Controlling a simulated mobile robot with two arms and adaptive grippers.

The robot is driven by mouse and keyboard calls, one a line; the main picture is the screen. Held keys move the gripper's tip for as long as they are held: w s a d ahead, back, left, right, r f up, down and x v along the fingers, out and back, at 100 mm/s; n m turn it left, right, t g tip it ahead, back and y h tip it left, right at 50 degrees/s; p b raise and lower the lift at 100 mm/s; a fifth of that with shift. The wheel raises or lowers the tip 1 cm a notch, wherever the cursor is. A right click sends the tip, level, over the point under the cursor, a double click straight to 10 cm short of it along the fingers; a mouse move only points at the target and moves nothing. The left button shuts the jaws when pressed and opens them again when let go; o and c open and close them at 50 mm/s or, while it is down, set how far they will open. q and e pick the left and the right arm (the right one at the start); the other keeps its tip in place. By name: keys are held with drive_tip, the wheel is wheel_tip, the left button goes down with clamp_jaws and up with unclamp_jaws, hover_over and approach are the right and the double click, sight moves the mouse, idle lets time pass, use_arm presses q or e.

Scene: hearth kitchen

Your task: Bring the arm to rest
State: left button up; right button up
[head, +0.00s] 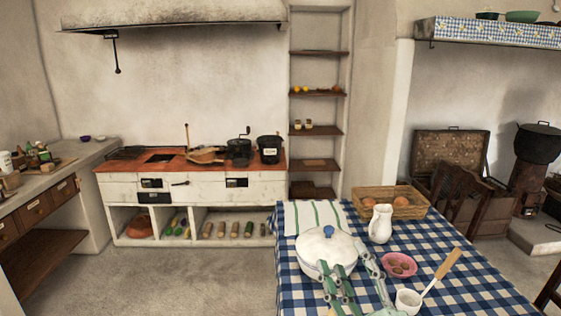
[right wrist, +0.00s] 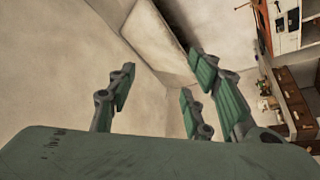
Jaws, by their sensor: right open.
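My right gripper (head: 347,264) shows at the bottom of the head view, over the table side of the picture. Its grey-green fingers are spread and hold nothing. In the right wrist view the open fingers (right wrist: 158,80) have only wall and distant counters behind them. In the head view the fingers overlap the lower right of a white pot (head: 312,248) with a blue knob; I cannot tell how far apart they are. My left gripper is not in view.
The table with a blue checked cloth (head: 468,292) bears a white jug (head: 380,224), a pink bowl (head: 399,265), a white cup (head: 408,301) with a wooden-handled utensil, and a basket (head: 372,208). A stove (head: 205,188) stands behind. The floor (head: 200,282) left of the table is clear.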

drive_tip(key=s+d+f+m+g+h, duration=0.2)
drive_tip(key=d+f+m+g+h, duration=0.35)
drive_tip(key=f, duration=0.65)
drive_tip(key=s+d+f+m+g, duration=0.1)
drive_tip(key=s+f+g, duration=0.1)
drive_tip(key=s+f, duration=0.2)
drive_tip(key=s+d+f+m+g, duration=0.1)
drive_tip(key=s+f+m+g, duration=0.1)
drive_tip(key=s+f, duration=0.3)
drive_tip(key=s+d+f+m+g+h, duration=0.1)
drive_tip(key=s+d+f+m+g, duration=0.1)
drive_tip(key=s+f+g, duration=0.2)
drive_tip(key=shift+s+f, duration=0.2)
drive_tip(key=shift+f, duration=1.65)
drive_tip(key=s+a+f+g+y, duration=0.1)
drive_tip(key=s+f+g, duration=0.3)
drive_tip(key=s, duration=0.6)
wheel_tip(320, 180, down, 28)
drive_tip(key=s+g, duration=0.2)
drive_tip(key=s, duration=0.1)
drive_tip(key=s+d+f, duration=0.2)
drive_tip(key=s+f, duration=1.3)
drive_tip(key=s, duration=0.1)
drive_tip(key=shift+s+d+g, duration=0.15)
drive_tip(key=shift+d+g, duration=0.1)
drive_tip(key=shift+g, duration=0.2)
